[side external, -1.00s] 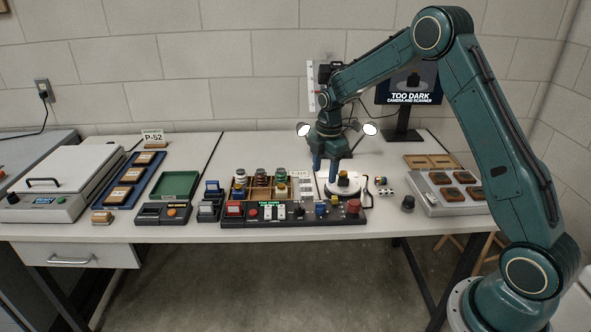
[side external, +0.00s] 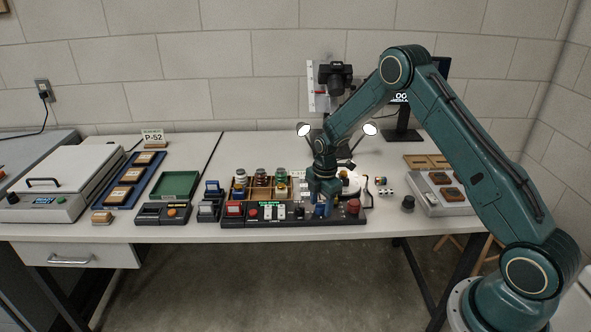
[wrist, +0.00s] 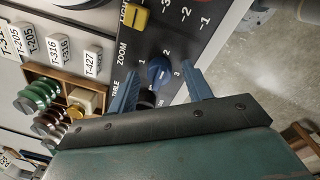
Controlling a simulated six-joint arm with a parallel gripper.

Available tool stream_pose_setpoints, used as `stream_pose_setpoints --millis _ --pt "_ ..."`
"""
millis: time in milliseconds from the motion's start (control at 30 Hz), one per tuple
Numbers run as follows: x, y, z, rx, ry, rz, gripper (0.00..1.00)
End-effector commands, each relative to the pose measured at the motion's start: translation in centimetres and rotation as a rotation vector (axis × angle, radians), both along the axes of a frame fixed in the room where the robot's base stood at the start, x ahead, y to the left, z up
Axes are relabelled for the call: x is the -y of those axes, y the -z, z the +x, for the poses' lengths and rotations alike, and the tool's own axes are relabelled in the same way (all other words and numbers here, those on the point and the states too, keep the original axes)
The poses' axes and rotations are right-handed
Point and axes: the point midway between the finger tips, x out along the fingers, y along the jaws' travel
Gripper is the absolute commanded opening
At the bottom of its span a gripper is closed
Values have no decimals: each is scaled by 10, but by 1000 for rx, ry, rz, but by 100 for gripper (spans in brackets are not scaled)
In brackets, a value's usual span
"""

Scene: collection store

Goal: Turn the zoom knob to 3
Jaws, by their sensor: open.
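The blue zoom knob (wrist: 158,71) sits on the dark control panel (wrist: 205,12) in the wrist view, beside the word ZOOM and the numbers 1, 2 and 3. I cannot tell clearly which number it points to. My gripper (wrist: 160,87) is open, with one blue finger on each side of the knob; I cannot tell whether they touch it. In the side view my gripper (side external: 321,207) is low over the front of the panel (side external: 268,220), and the fingers largely hide the knob.
A yellow control (wrist: 135,18) is near the knob. Two lamps (side external: 304,129) (side external: 370,129) flank the arm.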

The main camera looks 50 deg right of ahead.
Motion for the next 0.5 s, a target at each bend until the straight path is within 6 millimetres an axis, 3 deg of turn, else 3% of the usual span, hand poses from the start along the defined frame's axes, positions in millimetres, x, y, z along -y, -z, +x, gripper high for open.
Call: stream_pose_setpoints --millis 367,500 --pt "0 4 0 1 0 0 50" --pt "0 4 0 1 0 0 22"
